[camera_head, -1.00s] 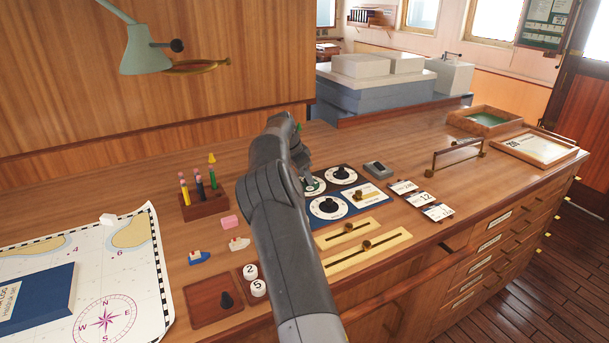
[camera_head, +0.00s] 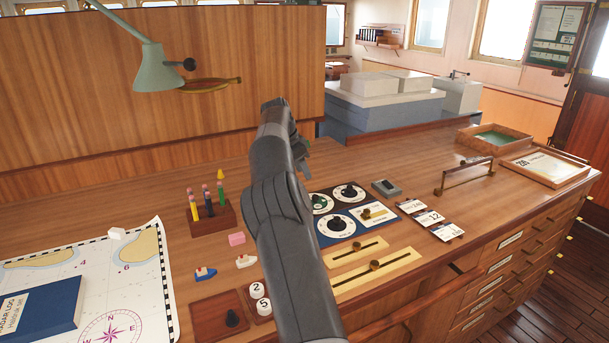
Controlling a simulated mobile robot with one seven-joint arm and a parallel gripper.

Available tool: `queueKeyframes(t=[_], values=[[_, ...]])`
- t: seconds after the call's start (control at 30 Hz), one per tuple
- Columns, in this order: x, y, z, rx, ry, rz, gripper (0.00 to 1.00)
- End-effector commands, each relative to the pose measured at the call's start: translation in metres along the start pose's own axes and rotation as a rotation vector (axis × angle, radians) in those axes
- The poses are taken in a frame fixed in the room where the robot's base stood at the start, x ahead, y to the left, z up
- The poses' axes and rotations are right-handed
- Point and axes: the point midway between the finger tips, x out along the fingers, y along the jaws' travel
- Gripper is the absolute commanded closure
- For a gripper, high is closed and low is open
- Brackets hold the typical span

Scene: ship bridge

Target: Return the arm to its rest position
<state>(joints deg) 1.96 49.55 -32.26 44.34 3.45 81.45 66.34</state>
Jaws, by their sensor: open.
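My arm reaches up from the bottom centre of the head view, over the wooden chart desk (camera_head: 405,155). My gripper (camera_head: 303,150) is at its far end, raised above the desk behind the dial panel (camera_head: 338,218). It is small and partly hidden by my wrist. It looks open, and no object shows in it.
Left of my arm are a pencil holder (camera_head: 211,222), a pink block (camera_head: 237,239), small boats (camera_head: 205,274) and a chart (camera_head: 130,275) with a blue book (camera_head: 38,310). A lamp (camera_head: 160,68) hangs above. Right are brass sliders (camera_head: 375,264) and a rail (camera_head: 467,174).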

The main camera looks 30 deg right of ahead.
Motion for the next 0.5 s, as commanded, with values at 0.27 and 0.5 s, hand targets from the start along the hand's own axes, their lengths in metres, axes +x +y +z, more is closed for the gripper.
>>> queueKeyframes(t=[0.27,0.5], values=[[-0.0001,-0.0001,0.0002,0.000,0.000,0.000,0.57],[-0.0037,0.0025,-0.0011,-0.005,-0.005,-0.005,0.57]])
